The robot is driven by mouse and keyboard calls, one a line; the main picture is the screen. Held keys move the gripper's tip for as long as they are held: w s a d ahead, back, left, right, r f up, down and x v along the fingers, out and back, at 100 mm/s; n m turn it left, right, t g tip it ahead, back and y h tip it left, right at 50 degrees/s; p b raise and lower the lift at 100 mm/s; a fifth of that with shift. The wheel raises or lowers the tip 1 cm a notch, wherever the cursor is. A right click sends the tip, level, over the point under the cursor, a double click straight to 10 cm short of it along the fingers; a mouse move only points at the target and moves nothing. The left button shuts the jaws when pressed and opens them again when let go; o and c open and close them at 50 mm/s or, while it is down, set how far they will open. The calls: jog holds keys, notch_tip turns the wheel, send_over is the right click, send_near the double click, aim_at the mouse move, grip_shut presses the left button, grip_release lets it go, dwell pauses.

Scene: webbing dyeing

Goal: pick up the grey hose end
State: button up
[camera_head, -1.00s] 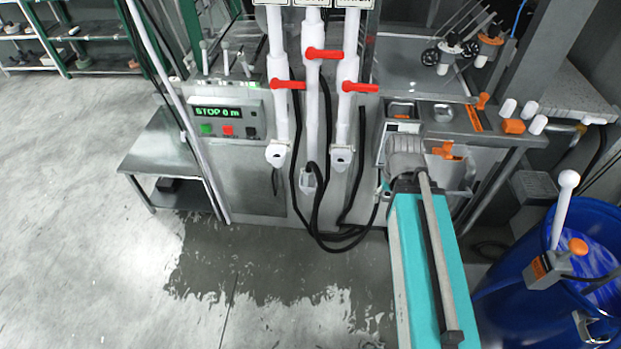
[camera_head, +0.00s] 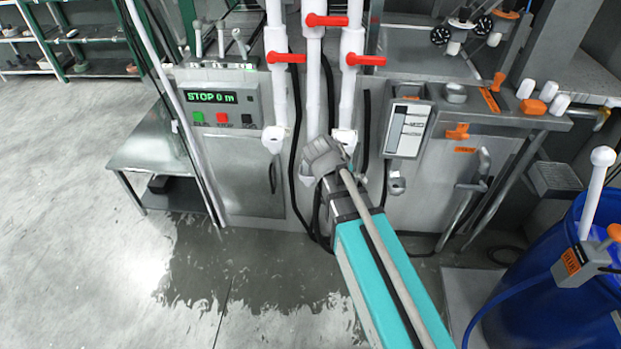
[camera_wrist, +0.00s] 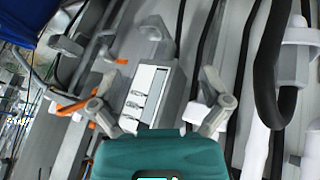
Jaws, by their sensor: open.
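A short grey fitting (camera_head: 396,183) with a round opening sits just below the white-faced panel box, beside a hanging black hose. It looks like the grey hose end, but I cannot be sure. It also shows in the wrist view (camera_wrist: 152,28), beyond the panel box. My gripper (camera_head: 325,158) is in front of the lower ends of the white pipes, left of this fitting and apart from it. In the wrist view my gripper (camera_wrist: 157,85) has its fingers spread, with nothing held between them. My gripper and arm hide part of the black hoses in the head view.
White pipes (camera_head: 313,90) with red valve handles (camera_head: 325,20) stand behind my gripper. The panel box (camera_head: 407,128) is at their right and a control panel (camera_head: 222,108) at their left. A blue barrel (camera_head: 535,290) stands at the right. The floor (camera_head: 80,230) is open at left.

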jog(key=w+a+f+m+t+h+b, duration=0.1)
jog(key=w+a+f+t+b, duration=0.15)
jog(key=a+b, duration=0.2)
jog(key=w+a+f+m+t+b, duration=0.1)
jog(key=a+f+b, duration=0.25)
jog(key=a, duration=0.25)
jog(key=t+b, duration=0.4)
jog(key=b, duration=0.2)
send_near(305, 169)
jog(key=s, duration=0.1)
jog(key=shift+s+a+m+h, duration=0.1)
jog(key=shift+a+m+h, duration=0.2)
jog(key=shift+a, duration=0.15)
jog(key=b+x, duration=0.2)
jog(key=x, duration=0.5)
jog(key=shift+f, duration=0.15)
jog(key=shift+b+x, duration=0.4)
jog(key=shift+x, duration=0.35)
jog(key=shift+d, duration=0.1)
jog(key=shift+b+x, duration=0.85)
jog(key=shift+x, duration=1.75)
